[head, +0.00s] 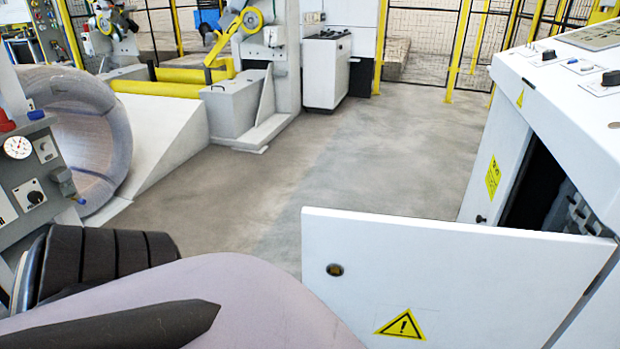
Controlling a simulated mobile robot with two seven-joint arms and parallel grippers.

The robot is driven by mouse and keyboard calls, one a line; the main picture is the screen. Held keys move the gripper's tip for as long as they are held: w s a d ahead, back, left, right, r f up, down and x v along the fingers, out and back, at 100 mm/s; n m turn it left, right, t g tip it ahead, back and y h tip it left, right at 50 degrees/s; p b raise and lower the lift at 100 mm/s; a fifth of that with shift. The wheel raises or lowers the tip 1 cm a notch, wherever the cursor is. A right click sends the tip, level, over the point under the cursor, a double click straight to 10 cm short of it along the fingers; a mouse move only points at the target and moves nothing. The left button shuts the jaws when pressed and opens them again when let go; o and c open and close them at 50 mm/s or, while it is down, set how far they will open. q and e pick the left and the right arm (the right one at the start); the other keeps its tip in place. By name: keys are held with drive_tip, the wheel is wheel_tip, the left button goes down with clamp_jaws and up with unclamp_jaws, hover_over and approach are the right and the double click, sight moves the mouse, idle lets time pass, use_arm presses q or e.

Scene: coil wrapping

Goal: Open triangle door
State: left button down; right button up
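The white door (470,275) with the yellow warning triangle (403,326) stands swung out from the white cabinet (560,85) at the right. Its free edge points left, and a small round dark lock (335,270) sits near that edge. The cabinet opening (540,185) beside the door is dark, with some grey parts inside. The door's lower part is cut off by the picture's bottom edge. Part of my own arm fills the lower left, left of the door. Neither of my grippers shows.
A control panel (25,180) with a gauge and knobs stands at the left edge, near a large coil (80,120). Grey machinery with yellow bars (160,92) and a white cabinet (325,72) stand behind. The middle floor (350,150) is clear. Yellow-posted fencing closes the back.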

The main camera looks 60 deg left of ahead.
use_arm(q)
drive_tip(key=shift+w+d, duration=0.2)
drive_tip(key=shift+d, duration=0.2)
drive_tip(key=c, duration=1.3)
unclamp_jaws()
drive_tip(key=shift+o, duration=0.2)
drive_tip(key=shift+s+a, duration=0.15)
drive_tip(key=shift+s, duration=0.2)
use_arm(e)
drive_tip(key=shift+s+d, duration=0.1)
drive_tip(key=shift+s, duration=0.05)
